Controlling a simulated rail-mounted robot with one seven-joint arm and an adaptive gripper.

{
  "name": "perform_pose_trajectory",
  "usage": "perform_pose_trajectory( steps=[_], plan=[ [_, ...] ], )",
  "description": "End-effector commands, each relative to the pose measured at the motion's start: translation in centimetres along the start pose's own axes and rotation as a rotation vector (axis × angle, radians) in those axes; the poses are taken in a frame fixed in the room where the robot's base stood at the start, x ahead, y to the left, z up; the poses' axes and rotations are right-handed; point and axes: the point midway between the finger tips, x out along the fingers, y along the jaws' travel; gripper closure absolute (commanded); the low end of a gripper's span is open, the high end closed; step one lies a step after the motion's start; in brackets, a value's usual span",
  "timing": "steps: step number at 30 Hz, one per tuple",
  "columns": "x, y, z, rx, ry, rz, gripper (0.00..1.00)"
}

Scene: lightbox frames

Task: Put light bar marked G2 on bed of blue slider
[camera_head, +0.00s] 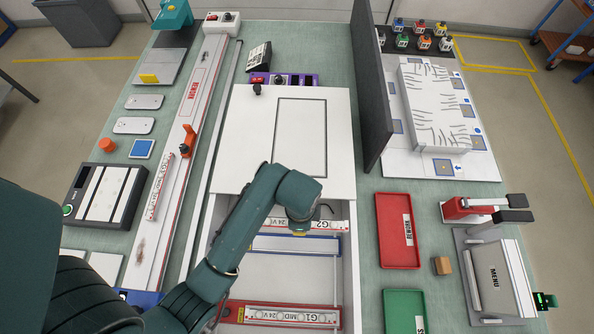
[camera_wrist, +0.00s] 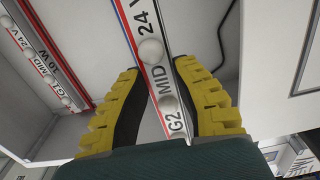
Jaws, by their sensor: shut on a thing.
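The light bar marked G2 (camera_head: 330,225) is a white strip with round lamps and a 24 V label, at the upper end of the open white drawer in the head view. It also shows in the wrist view (camera_wrist: 152,62), with the G2 mark near my fingers. My gripper (camera_wrist: 161,88) has its yellow, black-padded fingers shut on the bar's sides. I cannot tell whether the bar touches the drawer. A blue block (camera_head: 142,298) at the lower end of the left rail may be the blue slider; my arm partly hides it.
A blue-edged white holder (camera_head: 295,244) lies just below G2 in the drawer. The G1 bar (camera_head: 292,316) lies in a red holder lower down. Another light bar (camera_head: 160,186) lies along the left rail (camera_head: 196,95). A dark upright panel (camera_head: 371,90) stands to the right.

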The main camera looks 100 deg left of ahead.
Motion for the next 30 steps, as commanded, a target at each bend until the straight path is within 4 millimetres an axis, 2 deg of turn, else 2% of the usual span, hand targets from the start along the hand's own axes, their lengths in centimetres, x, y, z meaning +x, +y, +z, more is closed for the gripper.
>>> perform_pose_trajectory(
  steps=[1,7,15,20,24,30],
  plan=[
    [0.8,0.9,0.4,-0.001,-0.004,0.009,1.00],
    [2.8,2.6,1.4,-0.017,-0.003,0.008,1.00],
    [8.1,2.8,1.5,-0.020,-0.003,0.007,1.00],
    [10.0,2.7,1.5,-0.020,-0.002,0.006,1.00],
    [12.4,2.8,1.5,-0.020,-0.003,0.008,1.00],
    [12.8,2.7,1.5,-0.020,-0.001,0.004,1.00]
  ],
)
